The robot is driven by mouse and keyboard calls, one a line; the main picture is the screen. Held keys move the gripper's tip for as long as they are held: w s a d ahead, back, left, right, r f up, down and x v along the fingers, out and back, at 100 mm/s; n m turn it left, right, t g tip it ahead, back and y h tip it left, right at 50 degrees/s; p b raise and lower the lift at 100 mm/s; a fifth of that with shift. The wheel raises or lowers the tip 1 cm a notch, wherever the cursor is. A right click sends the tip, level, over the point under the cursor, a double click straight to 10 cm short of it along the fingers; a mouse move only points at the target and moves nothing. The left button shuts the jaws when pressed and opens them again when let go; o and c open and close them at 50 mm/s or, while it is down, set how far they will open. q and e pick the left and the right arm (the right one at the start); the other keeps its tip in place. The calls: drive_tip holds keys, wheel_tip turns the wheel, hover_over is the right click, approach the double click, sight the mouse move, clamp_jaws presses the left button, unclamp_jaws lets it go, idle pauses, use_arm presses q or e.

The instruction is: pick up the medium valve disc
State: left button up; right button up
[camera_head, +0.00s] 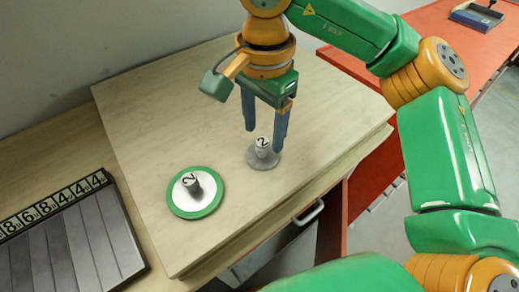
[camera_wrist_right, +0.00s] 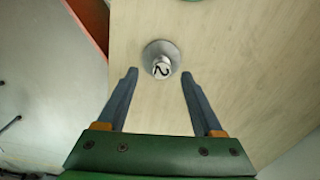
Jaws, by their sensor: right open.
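A grey valve disc (camera_head: 260,162) with an upright knob marked 2 lies flat on the wooden board. It also shows in the right wrist view (camera_wrist_right: 152,51). A larger disc with a green rim (camera_head: 193,211) and a grey knob marked 2 lies to its left and nearer. No label shows which of them is the medium one. My right gripper (camera_head: 264,141) is open and points down over the grey disc, empty. In the right wrist view its fingertips (camera_wrist_right: 159,73) lie on either side of the knob, apart from it. My left gripper is not in view.
A dark ribbed tray (camera_head: 75,245) with a row of numbered tiles (camera_head: 50,205) lies at the left. A red table (camera_head: 435,40) with a small dark tray (camera_head: 477,16) stands at the back right. The board (camera_head: 160,110) is bare around the discs.

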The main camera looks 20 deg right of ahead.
sight(262, 150)
wheel_tip(262, 150, down, 2)
drive_tip(key=shift+s+f, duration=0.1)
drive_tip(key=shift+f, duration=0.05)
drive_tip(key=shift+w+f, duration=0.25)
drive_tip(key=shift+w, duration=0.1)
drive_tip(key=shift+s, duration=0.15)
clamp_jaws()
